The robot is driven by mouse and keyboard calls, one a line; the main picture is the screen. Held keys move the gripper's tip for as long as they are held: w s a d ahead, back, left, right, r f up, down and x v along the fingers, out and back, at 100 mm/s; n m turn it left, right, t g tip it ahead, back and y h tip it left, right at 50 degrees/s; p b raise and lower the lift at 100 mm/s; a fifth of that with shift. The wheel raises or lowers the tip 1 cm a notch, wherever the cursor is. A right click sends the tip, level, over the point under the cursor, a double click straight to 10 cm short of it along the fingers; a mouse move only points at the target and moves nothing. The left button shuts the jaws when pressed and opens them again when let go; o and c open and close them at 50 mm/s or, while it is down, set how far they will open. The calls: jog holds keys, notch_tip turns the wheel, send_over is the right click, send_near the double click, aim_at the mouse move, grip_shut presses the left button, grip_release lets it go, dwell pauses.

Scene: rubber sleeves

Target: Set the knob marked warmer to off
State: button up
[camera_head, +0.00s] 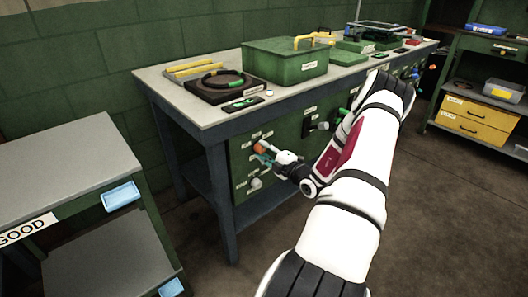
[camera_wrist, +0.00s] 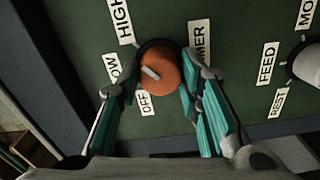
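The orange knob (camera_wrist: 160,73) is on the green panel (camera_wrist: 75,22) in the wrist view. The label beside it is partly covered and reads "MER". HIGH (camera_wrist: 123,20), LOW (camera_wrist: 113,67) and OFF (camera_wrist: 147,103) labels surround its left side. The white mark on the knob points left, roughly toward LOW. My gripper (camera_wrist: 160,80) has its teal fingers on either side of the knob, tips close to its edges; whether both press on it I cannot tell. In the head view the orange knob (camera_head: 261,146) shows just beyond my gripper (camera_head: 266,158).
A pale knob (camera_wrist: 306,64) with FEED, REST and a cut-off label sits to the right in the wrist view. The workbench (camera_head: 160,85) carries a green toolbox (camera_head: 284,66) above the panel. A grey shelf unit (camera_head: 65,170) stands left. Floor is open at right.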

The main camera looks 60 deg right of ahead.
jog(key=shift+n, duration=0.3)
jog(key=n+p, duration=0.1)
jog(key=n, duration=0.2)
jog(key=shift+n, duration=0.3)
jog(key=n, duration=0.5)
jog(key=shift+n+p, duration=0.3)
jog(key=shift+p, duration=0.05)
jog(key=n, duration=0.5)
jog(key=shift+f+b, duration=0.1)
jog(key=shift+b, duration=0.2)
jog(key=shift+n+b, duration=0.6)
jog(key=shift+n, duration=1.9)
jog(key=o, duration=1.2)
jog(key=shift+c, duration=0.2)
